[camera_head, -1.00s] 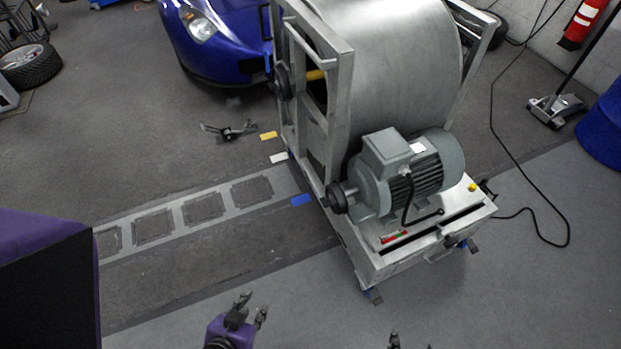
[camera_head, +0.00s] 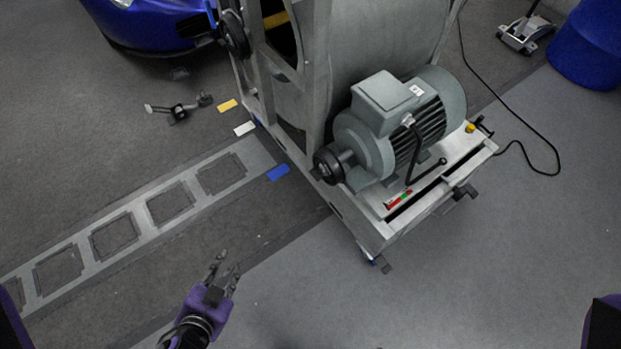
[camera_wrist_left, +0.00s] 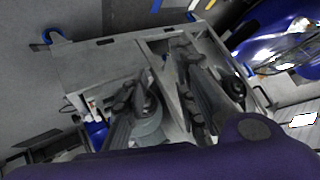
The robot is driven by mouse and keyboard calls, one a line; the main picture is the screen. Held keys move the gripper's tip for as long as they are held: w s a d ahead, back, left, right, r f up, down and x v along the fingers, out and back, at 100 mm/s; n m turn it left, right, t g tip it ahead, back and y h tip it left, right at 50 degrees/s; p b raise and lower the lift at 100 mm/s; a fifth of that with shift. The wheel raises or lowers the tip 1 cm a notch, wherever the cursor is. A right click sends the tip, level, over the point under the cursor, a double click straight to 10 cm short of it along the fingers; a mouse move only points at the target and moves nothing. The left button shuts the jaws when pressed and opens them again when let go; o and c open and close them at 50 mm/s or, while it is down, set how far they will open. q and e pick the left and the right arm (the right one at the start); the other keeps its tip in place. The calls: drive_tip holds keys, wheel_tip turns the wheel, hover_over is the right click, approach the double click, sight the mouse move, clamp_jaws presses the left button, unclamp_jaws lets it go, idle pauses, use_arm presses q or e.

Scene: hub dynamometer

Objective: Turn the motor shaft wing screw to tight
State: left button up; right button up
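The grey motor (camera_head: 385,130) sits on the metal cart of the dynamometer. Its shaft carries a black hub (camera_head: 328,164) on the left end, facing my left side. The wing screw is too small to make out on the shaft. My left gripper (camera_head: 227,264) is open and empty, below and left of the hub, well apart from it. In the left wrist view its two fingers (camera_wrist_left: 165,68) are spread, with the cart behind them. The left finger partly covers a grey round part there that looks like the motor. My right gripper is not in view.
The cart (camera_head: 408,228) has a black bent handle (camera_head: 425,172) beside the motor and a caster at its near corner. A blue car (camera_head: 150,25) stands at the upper left, a blue barrel (camera_head: 590,45) at the upper right. A cable crosses the floor. The floor in front is clear.

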use_arm(q)
drive_tip(key=w+d+f+m+t+h+b, duration=0.25)
drive_tip(key=w+m+b, duration=0.25)
drive_tip(key=w+b, duration=0.5)
drive_tip(key=m+g+h+b, duration=0.2)
drive_tip(key=m+h+b, duration=0.9)
drive_tip(key=m+b, duration=0.85)
approach(313, 176)
drive_tip(key=w+d+n+b, duration=0.1)
drive_tip(key=w+d+n, duration=0.1)
drive_tip(key=x, duration=0.5)
drive_tip(key=shift+d+f, duration=0.15)
drive_tip(key=shift+d, duration=0.15)
drive_tip(key=shift+w+d+b, duration=0.3)
drive_tip(key=shift+w+d, duration=0.05)
drive_tip(key=shift+d, duration=0.1)
clamp_jaws()
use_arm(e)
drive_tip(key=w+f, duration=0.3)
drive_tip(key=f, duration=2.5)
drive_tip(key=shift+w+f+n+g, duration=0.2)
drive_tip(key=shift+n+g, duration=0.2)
